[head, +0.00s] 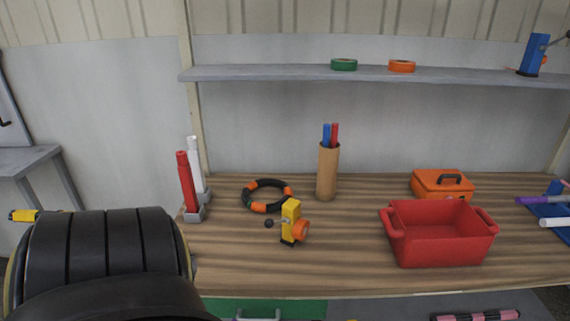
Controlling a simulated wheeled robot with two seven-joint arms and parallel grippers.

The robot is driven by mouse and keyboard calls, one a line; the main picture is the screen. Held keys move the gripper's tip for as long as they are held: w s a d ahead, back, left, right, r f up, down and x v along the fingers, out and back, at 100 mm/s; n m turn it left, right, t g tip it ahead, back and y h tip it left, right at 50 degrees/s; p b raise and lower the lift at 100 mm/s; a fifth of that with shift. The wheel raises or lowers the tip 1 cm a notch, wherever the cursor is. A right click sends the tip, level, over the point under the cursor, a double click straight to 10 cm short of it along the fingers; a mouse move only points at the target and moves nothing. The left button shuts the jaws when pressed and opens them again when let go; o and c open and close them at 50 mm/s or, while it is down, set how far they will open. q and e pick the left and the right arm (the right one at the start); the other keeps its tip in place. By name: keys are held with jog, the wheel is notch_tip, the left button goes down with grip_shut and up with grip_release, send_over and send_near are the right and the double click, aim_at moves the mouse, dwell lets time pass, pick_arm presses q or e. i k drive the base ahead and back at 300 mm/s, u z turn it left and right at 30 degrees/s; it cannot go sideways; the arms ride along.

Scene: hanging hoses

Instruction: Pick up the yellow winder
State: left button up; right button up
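Neither of my grippers shows in the head view. A large black ribbed rounded form, which looks like part of my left arm, fills the lower left corner and hides the bench's left front corner.
A black and orange ring (267,196) lies just behind the winder. A brown cylinder (327,173) with pens, a red bin (438,236) and an orange toolbox (441,185) stand on the bench. Red and white tubes (189,183) stand at left. A shelf (280,74) runs above.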

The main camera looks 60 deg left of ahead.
aim_at(297, 229)
jog(key=k, duration=0.45)
jog(key=u, duration=0.75)
